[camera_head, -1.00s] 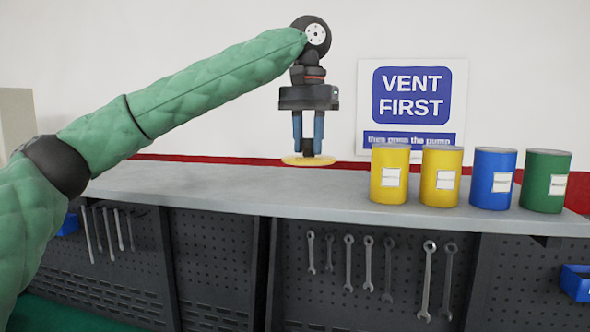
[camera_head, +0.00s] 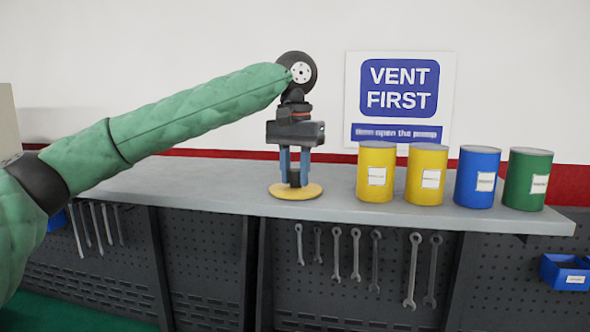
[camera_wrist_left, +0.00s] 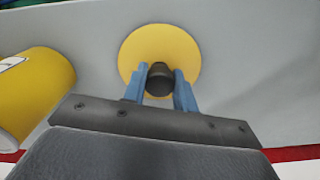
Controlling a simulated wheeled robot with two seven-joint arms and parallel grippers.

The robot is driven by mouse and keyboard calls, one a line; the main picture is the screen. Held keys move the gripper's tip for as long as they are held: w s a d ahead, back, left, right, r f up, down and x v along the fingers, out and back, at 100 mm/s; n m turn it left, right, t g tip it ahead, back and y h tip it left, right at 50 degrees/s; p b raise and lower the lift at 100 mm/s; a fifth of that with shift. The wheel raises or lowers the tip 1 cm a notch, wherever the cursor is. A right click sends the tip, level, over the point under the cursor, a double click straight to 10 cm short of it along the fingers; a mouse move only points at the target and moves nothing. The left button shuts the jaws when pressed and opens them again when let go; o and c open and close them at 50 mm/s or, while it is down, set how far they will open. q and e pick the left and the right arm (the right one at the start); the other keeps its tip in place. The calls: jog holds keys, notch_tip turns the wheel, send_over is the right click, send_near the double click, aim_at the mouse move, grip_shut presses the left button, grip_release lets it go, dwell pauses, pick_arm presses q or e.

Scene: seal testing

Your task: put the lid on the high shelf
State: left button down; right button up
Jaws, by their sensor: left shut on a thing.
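The lid is a flat yellow disc (camera_head: 296,193) with a dark knob in its middle. It is level at the grey shelf top (camera_head: 205,192), left of the cans; I cannot tell whether it touches the surface or hangs just above it. My left gripper (camera_head: 294,178) points straight down with its blue fingers shut on the knob. In the left wrist view, the lid (camera_wrist_left: 184,50) lies beyond the fingers (camera_wrist_left: 160,92), with the dark knob between them. My right gripper is not in view.
Two yellow cans (camera_head: 376,172) (camera_head: 427,176), a blue can (camera_head: 477,178) and a green can (camera_head: 527,179) stand on the shelf right of the lid. A "VENT FIRST" sign (camera_head: 400,97) is behind. Wrenches hang below. The shelf left of the lid is clear.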

pick_arm(q)
jog(key=shift+s, duration=0.1)
jog(key=c, duration=1.1)
grip_release()
jog(key=shift+f, duration=0.1)
